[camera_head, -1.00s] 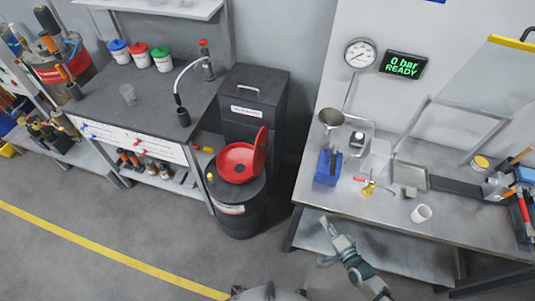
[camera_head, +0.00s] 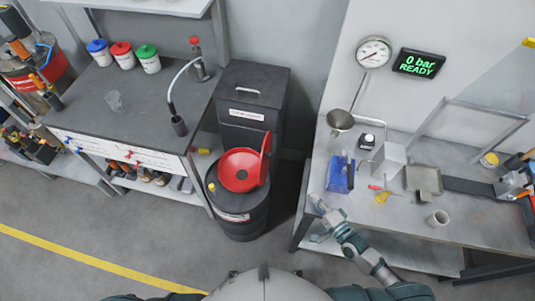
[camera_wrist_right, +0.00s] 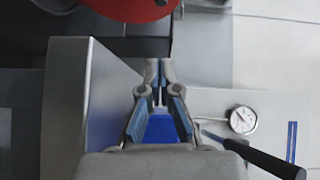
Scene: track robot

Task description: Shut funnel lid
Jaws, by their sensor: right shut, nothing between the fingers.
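The red funnel (camera_head: 238,171) sits on top of a black drum (camera_head: 238,212) in the middle of the head view. Its red lid (camera_head: 265,158) stands open, raised upright at the funnel's right side. My right gripper (camera_head: 316,202) is at the front left corner of the right workbench, to the right of the drum and apart from the lid. It is shut and empty. In the right wrist view its fingertips (camera_wrist_right: 160,72) are close together, with a red round part (camera_wrist_right: 130,8) at the top edge. My left gripper is not in view.
A dark cabinet (camera_head: 250,105) stands behind the drum. The left bench (camera_head: 150,100) is beside it. Floor in front of the drum is clear.

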